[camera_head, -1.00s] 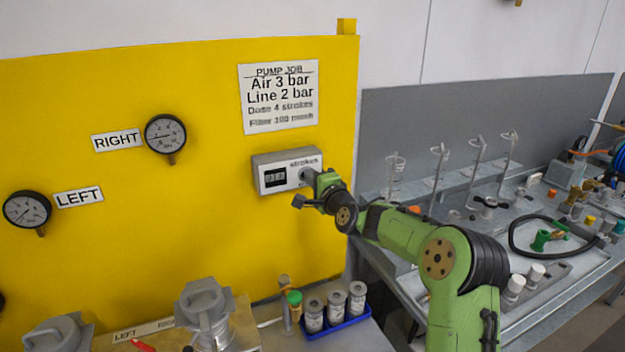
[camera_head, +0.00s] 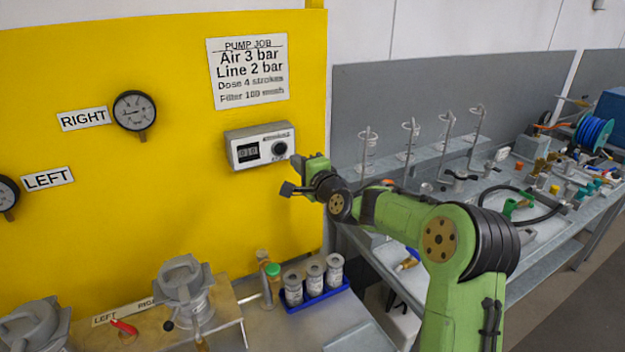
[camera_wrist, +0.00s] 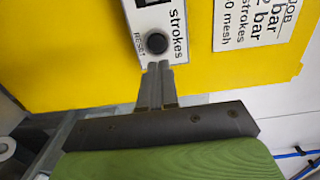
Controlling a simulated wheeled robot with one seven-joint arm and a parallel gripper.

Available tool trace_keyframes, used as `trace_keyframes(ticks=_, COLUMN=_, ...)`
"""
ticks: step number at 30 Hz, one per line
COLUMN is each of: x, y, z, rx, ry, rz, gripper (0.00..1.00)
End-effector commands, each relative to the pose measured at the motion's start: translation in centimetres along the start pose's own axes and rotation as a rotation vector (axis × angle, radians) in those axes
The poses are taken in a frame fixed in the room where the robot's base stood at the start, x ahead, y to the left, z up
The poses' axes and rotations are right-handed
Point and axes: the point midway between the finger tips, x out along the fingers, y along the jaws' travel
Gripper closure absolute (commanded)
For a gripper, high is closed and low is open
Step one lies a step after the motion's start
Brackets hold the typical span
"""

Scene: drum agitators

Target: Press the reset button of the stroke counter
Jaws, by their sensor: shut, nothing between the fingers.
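The stroke counter (camera_head: 242,154) is a white-faced box with a dark digit window, mounted on the yellow panel. Its round black reset button (camera_head: 279,148) is at the right of its face. In the wrist view the button (camera_wrist: 157,43) sits beside the "RESET" and "strokes" lettering. My gripper (camera_wrist: 160,66) is shut and empty, its fingertips pointing at the button and just below it in that view. In the head view my gripper (camera_head: 297,162) is just right of the counter. I cannot tell whether the fingertips touch the button.
A job sheet (camera_head: 247,70) hangs above the counter, and two gauges, one of them the RIGHT gauge (camera_head: 134,111), are to the left. Below, a blue tray (camera_head: 316,293) holds grey canisters. A grey bench (camera_head: 540,225) with fittings stands to the right.

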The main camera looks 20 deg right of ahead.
Motion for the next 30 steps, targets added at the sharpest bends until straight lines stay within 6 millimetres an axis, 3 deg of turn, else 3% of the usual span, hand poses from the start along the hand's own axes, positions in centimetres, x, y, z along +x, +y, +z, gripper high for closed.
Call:
trace_keyframes(ticks=3, x=-2.5, y=0.2, z=-0.1, rx=-0.003, ry=0.003, rz=0.0, gripper=1.0)
trace_keyframes(ticks=9, x=-5.4, y=0.1, z=0.0, rx=-0.001, ry=0.002, rz=-0.001, gripper=1.0)
trace_keyframes(ticks=26, x=-5.9, y=-0.1, z=0.1, rx=-0.001, ry=0.0, rz=-0.001, gripper=1.0)
trace_keyframes(ticks=28, x=-6.1, y=0.1, z=1.0, rx=-0.04, ry=-0.016, rz=0.025, gripper=1.0)
trace_keyframes(ticks=30, x=-7.0, y=0.6, z=3.5, rx=-0.167, ry=-0.059, rz=0.106, gripper=1.0)
